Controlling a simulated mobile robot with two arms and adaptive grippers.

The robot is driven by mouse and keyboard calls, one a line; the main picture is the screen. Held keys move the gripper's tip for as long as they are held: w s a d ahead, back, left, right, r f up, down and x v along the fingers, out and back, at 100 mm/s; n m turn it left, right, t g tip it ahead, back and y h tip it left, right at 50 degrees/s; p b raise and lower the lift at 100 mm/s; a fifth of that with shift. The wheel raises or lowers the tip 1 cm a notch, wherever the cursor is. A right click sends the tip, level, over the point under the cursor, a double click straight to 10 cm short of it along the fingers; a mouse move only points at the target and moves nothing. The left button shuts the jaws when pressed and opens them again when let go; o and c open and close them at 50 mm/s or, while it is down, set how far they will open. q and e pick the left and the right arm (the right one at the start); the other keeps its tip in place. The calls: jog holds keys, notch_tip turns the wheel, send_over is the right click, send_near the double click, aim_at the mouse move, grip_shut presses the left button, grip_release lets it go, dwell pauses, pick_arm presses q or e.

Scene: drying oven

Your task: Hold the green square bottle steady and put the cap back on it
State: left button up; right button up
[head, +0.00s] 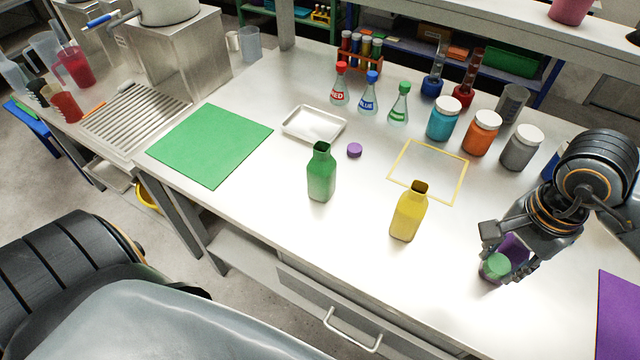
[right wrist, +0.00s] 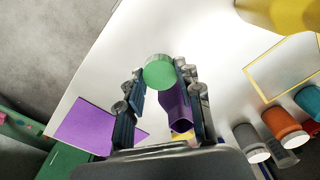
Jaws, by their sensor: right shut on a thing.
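The green square bottle (head: 321,178) stands upright and uncapped on the bench, left of the yellow bottle. My right gripper (head: 505,268) is at the right of the bench, well away from the green bottle. Its fingertips are closed around a green round cap (head: 496,265), which also shows between the fingers in the right wrist view (right wrist: 159,71). A purple bottle (head: 516,247) is close beside the cap and partly hidden by the gripper; its open neck shows in the right wrist view (right wrist: 181,125). My left gripper is out of view.
An open yellow bottle (head: 408,215) stands between the green bottle and my right gripper. A purple cap (head: 354,150) lies behind the bottles. Flasks, jars, a white tray (head: 313,123) and a green mat (head: 209,145) are farther back and left. A purple mat (head: 618,315) lies at right.

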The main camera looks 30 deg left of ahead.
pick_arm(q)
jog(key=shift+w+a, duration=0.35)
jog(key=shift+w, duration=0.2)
pick_arm(e)
jog(key=s+d+f+n, duration=0.1)
jog(key=s+d+n, duration=0.4)
jog(key=d, duration=0.4)
jog(key=shift+d+f+n, duration=0.2)
jog(key=shift+f+n, duration=0.1)
jog(key=shift+f, duration=0.1)
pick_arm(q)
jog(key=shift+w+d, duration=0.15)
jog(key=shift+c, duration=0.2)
pick_arm(e)
jog(key=shift+a, duration=0.1)
